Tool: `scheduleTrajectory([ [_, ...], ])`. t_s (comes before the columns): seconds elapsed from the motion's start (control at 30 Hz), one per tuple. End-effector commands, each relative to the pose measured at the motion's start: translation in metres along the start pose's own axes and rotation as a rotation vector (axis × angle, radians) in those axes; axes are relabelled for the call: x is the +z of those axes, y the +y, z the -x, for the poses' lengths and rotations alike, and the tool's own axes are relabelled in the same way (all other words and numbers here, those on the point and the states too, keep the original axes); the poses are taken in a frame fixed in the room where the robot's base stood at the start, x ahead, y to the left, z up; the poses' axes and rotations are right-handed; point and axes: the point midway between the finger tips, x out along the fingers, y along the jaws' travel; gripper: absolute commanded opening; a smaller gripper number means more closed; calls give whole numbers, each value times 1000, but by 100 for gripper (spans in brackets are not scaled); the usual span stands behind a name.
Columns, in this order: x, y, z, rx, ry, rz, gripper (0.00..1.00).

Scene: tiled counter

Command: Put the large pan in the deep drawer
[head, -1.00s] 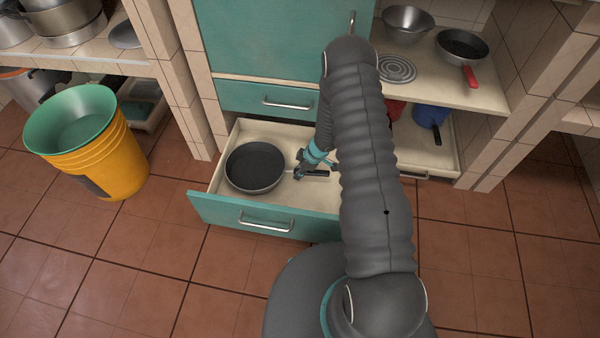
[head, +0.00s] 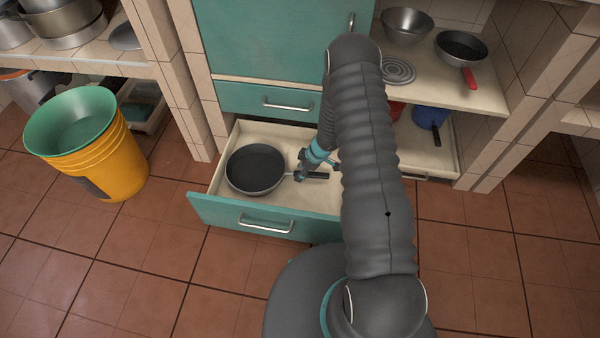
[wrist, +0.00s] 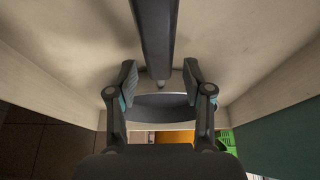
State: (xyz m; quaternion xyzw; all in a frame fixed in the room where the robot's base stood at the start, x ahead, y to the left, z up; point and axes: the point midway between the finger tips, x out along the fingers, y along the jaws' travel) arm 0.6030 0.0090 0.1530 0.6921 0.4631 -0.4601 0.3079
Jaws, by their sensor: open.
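The large dark pan (head: 256,168) lies flat inside the open deep drawer (head: 246,223), toward its left end. Its black handle (head: 318,175) points right, toward my arm. My gripper (head: 303,172) is down in the drawer at the handle. In the wrist view my gripper (wrist: 160,80) has its two fingers apart, with the dark handle (wrist: 155,40) running between and beyond them. The pan's rim (wrist: 160,101) shows past the fingertips. Whether a finger touches the handle cannot be told. My arm hides the drawer's right part.
A yellow bucket with a green inside (head: 98,150) stands on the floor at left. A shut shallower drawer (head: 268,100) is above the open one. Right shelves hold a metal bowl (head: 407,24), a red-handled pan (head: 462,47) and a blue pot (head: 430,116).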

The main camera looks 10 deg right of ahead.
Motion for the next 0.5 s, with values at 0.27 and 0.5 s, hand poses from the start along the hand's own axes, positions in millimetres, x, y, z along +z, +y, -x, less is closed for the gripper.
scheduleTrajectory([
  [0.27,-2,1,59,3,1,-1,51],
  [0.5,-1,1,94,2,0,0,51],
])
